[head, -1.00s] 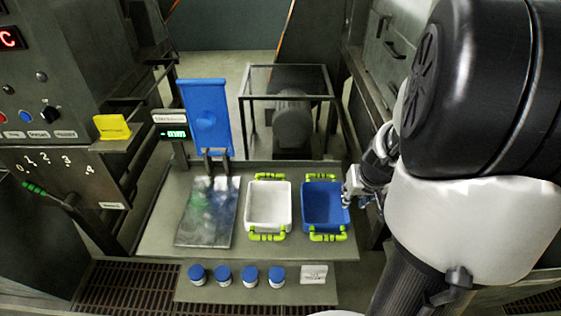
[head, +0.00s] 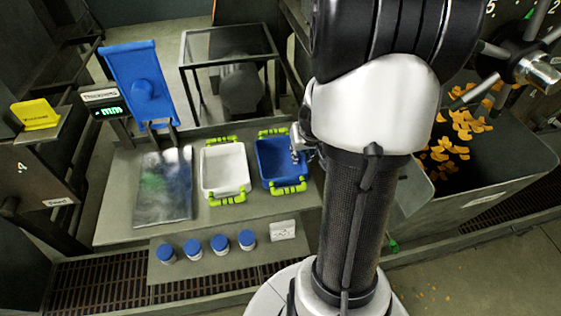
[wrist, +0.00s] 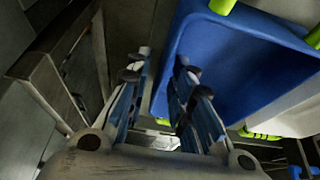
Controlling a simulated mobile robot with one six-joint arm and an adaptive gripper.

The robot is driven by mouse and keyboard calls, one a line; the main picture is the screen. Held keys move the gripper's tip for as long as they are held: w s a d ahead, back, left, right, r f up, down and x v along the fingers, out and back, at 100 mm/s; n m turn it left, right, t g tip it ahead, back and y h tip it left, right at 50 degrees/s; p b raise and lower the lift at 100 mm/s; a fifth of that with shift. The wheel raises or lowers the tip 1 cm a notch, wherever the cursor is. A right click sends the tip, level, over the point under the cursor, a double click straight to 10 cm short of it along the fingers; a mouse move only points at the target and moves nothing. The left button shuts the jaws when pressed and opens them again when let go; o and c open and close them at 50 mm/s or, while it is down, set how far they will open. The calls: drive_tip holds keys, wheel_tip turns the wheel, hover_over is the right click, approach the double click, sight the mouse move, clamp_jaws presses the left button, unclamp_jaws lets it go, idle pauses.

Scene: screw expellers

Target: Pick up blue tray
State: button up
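The blue tray (head: 278,172) stands on the grey bench, at the right end of a row, with lime-green handles at its front and back. In the wrist view the blue tray (wrist: 235,65) fills the upper right. My gripper (head: 300,150) is at the tray's right wall, partly hidden behind my arm in the head view. In the wrist view my gripper (wrist: 162,62) has its two fingers apart. One finger is outside the tray and the other overlaps the tray's inside, with the rim between them. I cannot tell whether they touch the wall.
A white tray (head: 225,170) with green handles stands just left of the blue one. A metal plate (head: 163,188) lies further left. Several blue-capped jars (head: 193,248) stand on the lower front shelf. A bin (head: 480,185) with orange pieces is at the right.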

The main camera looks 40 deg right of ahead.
clamp_jaws()
drive_tip(key=shift+r, duration=0.1)
idle(0.4)
wheel_tip(320, 180, up, 20)
drive_tip(key=p, duration=0.7)
drive_tip(key=shift+p, duration=0.3)
